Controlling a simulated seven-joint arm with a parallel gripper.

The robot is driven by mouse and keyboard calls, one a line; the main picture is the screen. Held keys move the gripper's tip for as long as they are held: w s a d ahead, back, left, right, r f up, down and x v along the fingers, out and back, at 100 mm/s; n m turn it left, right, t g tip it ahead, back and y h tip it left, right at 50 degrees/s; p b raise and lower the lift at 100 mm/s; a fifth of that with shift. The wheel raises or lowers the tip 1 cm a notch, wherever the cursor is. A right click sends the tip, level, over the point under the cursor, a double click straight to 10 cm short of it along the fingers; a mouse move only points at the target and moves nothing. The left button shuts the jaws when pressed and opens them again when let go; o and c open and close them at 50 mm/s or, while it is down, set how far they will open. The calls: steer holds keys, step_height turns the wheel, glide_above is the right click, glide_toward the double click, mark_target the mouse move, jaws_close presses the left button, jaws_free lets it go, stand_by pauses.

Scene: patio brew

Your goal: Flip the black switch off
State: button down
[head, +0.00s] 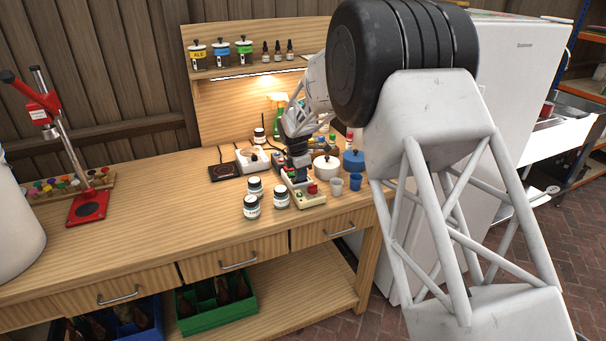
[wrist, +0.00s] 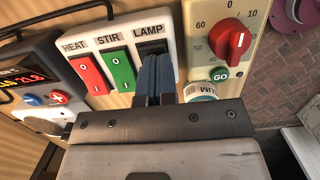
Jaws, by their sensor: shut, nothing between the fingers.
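The black switch (wrist: 150,47) is the right-hand rocker on a white panel (wrist: 109,40), under the label LAMP, in the wrist view. My gripper (wrist: 153,70) is shut and empty, its blue-grey fingertips right at the black switch and covering its lower part. Whether they press it or only hover close, I cannot tell. A red HEAT switch (wrist: 89,75) and a green STIR switch (wrist: 121,69) sit to its left. In the head view my gripper (head: 298,163) points down at the panel on the bench, and the switch is hidden.
The lamp strip (head: 245,74) under the shelf glows. A timer box with a red knob (wrist: 231,44) stands close right of the panel; a display box (wrist: 36,80) stands left. White jars (head: 281,197) stand near. The bench's left middle (head: 150,225) is clear.

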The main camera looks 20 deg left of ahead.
steer(key=shift+s+a+f, duration=0.25)
steer(key=shift+s+f, duration=0.2)
steer(key=shift+r, duration=0.1)
step_height(320, 180, up, 15)
steer(key=shift+w+d, duration=0.25)
steer(key=shift+w, duration=0.2)
stand_by(0.3)
steer(key=shift+s+a, duration=0.15)
steer(key=shift+a, duration=0.4)
